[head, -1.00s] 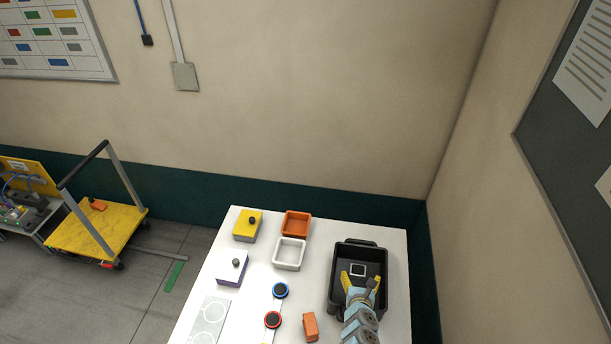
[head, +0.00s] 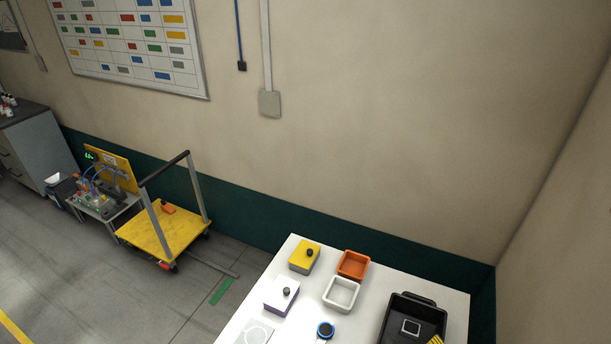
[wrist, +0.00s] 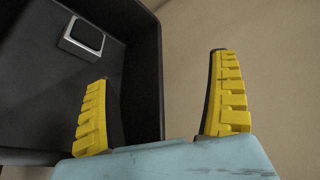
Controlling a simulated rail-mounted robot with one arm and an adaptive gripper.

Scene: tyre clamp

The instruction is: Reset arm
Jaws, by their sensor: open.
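My gripper (wrist: 158,108) is open and empty in the wrist view, its two yellow ribbed fingers spread apart. The black bin (wrist: 143,75) lies behind the left finger, and the right finger stands against the beige wall. In the head view only a yellow fingertip (head: 436,340) shows at the bottom edge, by the black bin (head: 417,299). A small dark square block with a light rim (head: 411,327) is in the bin, and it also shows in the wrist view (wrist: 84,38). The rest of my arm is out of the head view.
A yellow cart (head: 160,232) stands left of the table. A wall rises behind.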

